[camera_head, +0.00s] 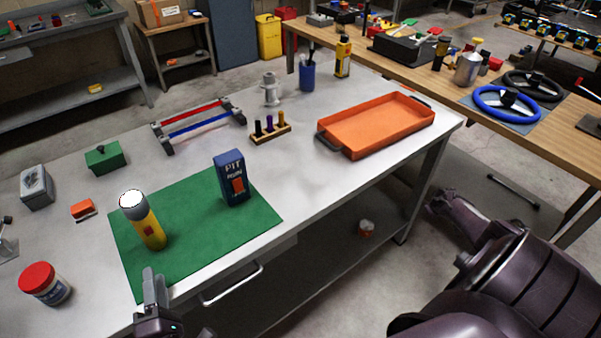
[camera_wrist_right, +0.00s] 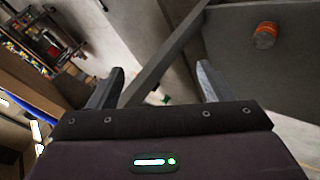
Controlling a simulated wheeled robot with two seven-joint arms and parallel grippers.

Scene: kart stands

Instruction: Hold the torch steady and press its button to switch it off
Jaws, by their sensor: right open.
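The torch (camera_head: 151,232) stands upright on the green mat (camera_head: 190,255), with a yellow body, a grey head and a red button patch on its side. The lens on top shows bright white. My left gripper (camera_head: 154,287) is at the table's front edge, below the torch in the picture and apart from it. Its fingers overlap from this angle, so its opening is unclear. My right gripper (camera_wrist_right: 158,88) is open and empty in the right wrist view, with its fingers well apart. It is away from the torch, off the table's right side. The torch is not in the wrist view.
A dark blue box (camera_head: 231,178) stands on the mat right of the torch. A red-lidded jar (camera_head: 45,284), an orange block (camera_head: 83,209) and a green box (camera_head: 105,157) are to the left. An orange tray (camera_head: 376,125) lies at right. Bare tabletop lies between box and tray.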

